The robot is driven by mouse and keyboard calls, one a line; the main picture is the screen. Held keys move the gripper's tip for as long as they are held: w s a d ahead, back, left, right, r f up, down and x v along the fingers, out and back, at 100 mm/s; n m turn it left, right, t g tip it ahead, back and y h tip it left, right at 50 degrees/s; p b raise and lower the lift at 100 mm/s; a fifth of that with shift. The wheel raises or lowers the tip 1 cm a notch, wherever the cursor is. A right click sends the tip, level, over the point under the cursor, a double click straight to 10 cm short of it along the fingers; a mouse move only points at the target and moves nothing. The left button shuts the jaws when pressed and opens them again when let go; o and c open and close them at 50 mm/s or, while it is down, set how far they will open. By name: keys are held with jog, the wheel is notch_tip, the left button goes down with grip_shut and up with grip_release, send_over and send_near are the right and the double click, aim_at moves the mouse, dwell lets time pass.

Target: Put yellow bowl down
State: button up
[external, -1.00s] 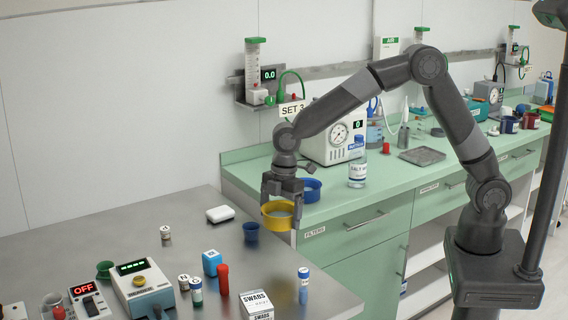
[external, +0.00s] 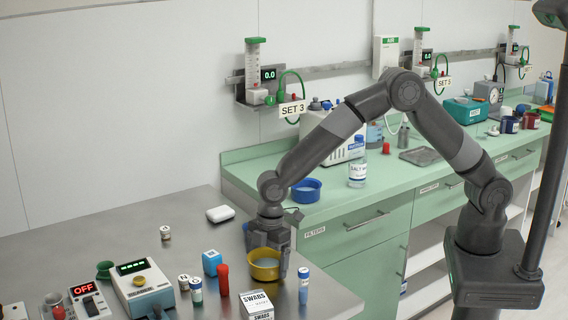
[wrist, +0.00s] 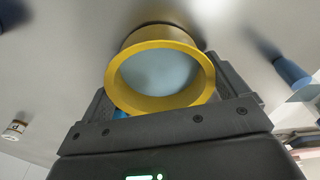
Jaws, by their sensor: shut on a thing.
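The yellow bowl (external: 264,270) is at the grey metal table, with a pale blue inside. My gripper (external: 266,246) points down and is shut on the bowl. In the wrist view the bowl (wrist: 113,80) sits upright between the fingers of my gripper (wrist: 165,95), its rim facing the camera. The bowl is low at the table top; I cannot tell whether its base touches it.
A red cylinder (external: 223,280), a blue cube (external: 211,262), a swabs box (external: 257,304) and a blue-capped vial (external: 303,286) stand close around the bowl. A blue bowl (external: 307,190) sits on the green counter (external: 343,209). The table's back left (external: 110,225) is clear.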

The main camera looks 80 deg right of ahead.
jog(key=shift+f, duration=0.15)
jog(key=o, duration=0.7)
notch_tip(320, 180, up, 12)
jog(key=d, duration=0.1)
jog(key=shift+s+d+r, duration=0.15)
jog(key=shift+s+r, duration=0.1)
jog(key=shift+s, duration=0.15)
